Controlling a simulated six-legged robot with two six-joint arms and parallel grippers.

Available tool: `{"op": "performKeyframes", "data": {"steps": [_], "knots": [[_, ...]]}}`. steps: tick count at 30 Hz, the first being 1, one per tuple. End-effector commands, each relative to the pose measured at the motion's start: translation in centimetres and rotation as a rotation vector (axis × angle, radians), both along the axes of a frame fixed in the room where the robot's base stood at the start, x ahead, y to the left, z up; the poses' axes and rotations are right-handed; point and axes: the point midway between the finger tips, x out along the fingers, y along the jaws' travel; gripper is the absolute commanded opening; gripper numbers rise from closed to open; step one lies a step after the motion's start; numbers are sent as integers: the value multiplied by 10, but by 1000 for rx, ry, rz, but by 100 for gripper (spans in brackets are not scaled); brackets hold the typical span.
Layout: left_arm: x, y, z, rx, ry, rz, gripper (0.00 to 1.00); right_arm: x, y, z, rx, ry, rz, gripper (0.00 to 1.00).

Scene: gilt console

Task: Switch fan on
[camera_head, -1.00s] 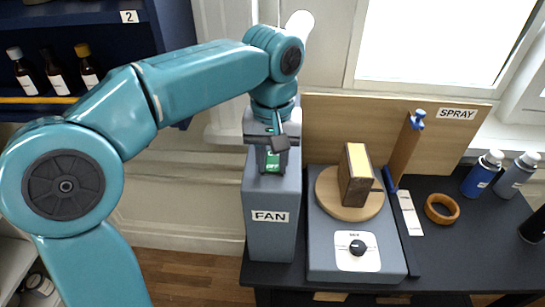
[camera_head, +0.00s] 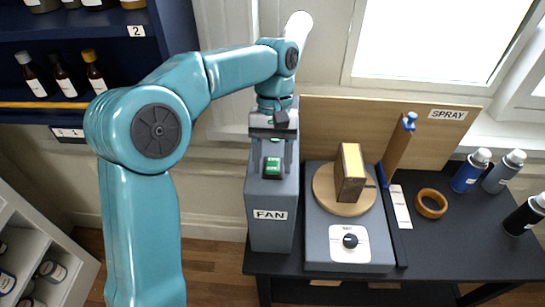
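The fan unit is a tall grey box (camera_head: 270,232) labelled FAN, standing at the left end of the black table. A green switch (camera_head: 272,167) sits on its top. My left gripper (camera_head: 272,157) is over the top of the box, close to the switch, its two fingers apart with nothing held between them. The switch shows in front of and between the fingers; I cannot tell whether they touch the box. My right gripper is out of view.
Right of the fan is a grey turntable unit (camera_head: 319,248) with a knob (camera_head: 350,241), bearing a brown block (camera_head: 350,174). Further right are a tape ring (camera_head: 431,203) and spray cans (camera_head: 470,171). A wooden board (camera_head: 330,120) stands behind. Shelves are at the left.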

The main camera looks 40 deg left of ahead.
Motion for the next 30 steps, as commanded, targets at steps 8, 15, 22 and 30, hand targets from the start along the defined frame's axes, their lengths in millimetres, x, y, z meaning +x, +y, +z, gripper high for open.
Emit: {"op": "performKeyframes", "data": {"steps": [8, 15, 22, 30], "knots": [[0, 0, 2, -2, 0, -1, 57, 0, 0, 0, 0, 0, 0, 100], [9, 4, 22, -1, -3, 1, 57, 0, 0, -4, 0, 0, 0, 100], [22, 12, 54, -2, 1, 0, 57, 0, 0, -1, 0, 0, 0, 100], [27, 16, 68, -2, 3, 0, 57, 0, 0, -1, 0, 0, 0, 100]]}}
